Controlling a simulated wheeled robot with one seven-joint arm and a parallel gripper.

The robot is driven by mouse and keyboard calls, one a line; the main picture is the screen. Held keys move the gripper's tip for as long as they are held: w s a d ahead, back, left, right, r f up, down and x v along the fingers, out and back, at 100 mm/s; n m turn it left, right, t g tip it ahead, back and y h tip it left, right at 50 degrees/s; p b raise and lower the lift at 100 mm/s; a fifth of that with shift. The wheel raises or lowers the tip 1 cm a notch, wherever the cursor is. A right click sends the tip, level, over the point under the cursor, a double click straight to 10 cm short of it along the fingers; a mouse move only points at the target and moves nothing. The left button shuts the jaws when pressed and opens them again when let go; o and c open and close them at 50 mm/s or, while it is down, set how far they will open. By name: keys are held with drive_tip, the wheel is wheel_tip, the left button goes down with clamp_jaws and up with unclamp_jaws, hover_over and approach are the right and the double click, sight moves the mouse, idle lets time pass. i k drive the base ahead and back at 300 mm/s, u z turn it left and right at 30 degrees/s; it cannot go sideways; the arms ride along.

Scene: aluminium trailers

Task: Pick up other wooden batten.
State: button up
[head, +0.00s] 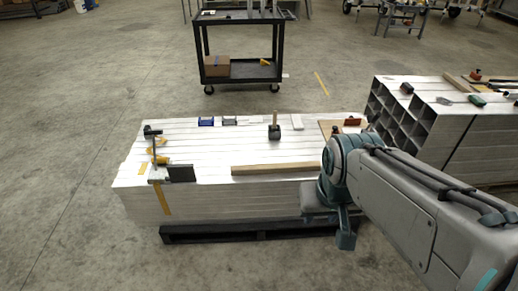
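A light brown wooden batten (276,168) lies flat along the front edge of the stack of white aluminium profiles (215,153). Its right end reaches close to my wrist. A second wooden strip (461,83) lies on the right-hand stack. My gripper (333,228) points down in front of the right end of the near stack, right of the batten and apart from it. My wrist partly hides the gripper, and its finger gap is not clear. I see nothing held in it.
A hammer-like tool (274,128), blue boxes (206,121) and clamps (155,155) lie on the near stack. The right-hand stack (465,140) carries several tools. A black cart (240,70) stands behind. Floor is clear at front left.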

sight(312, 166)
drive_tip(key=i, duration=1.65)
